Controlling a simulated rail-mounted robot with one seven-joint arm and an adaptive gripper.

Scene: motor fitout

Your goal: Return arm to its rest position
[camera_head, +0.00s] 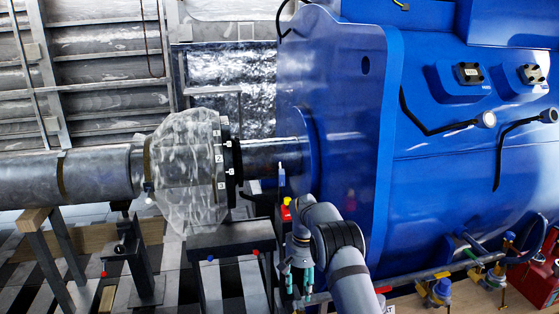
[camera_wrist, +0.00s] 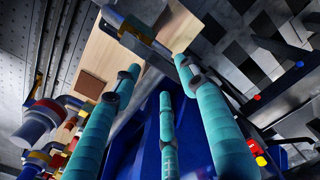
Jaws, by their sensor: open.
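My arm reaches in from the bottom middle of the head view, in front of the blue motor housing (camera_head: 340,110). My gripper (camera_head: 299,288) hangs at its end with its teal fingers pointing down, below the shaft (camera_head: 275,156). In the wrist view my gripper (camera_wrist: 158,78) shows three teal fingers spread apart, with nothing held between them.
A grey pipe (camera_head: 405,283) with valves runs low along the housing, close to my gripper. A black stand (camera_head: 235,238) is to its left. Red and yellow parts (camera_head: 286,210) sit just behind. A red box (camera_head: 535,270) stands at right.

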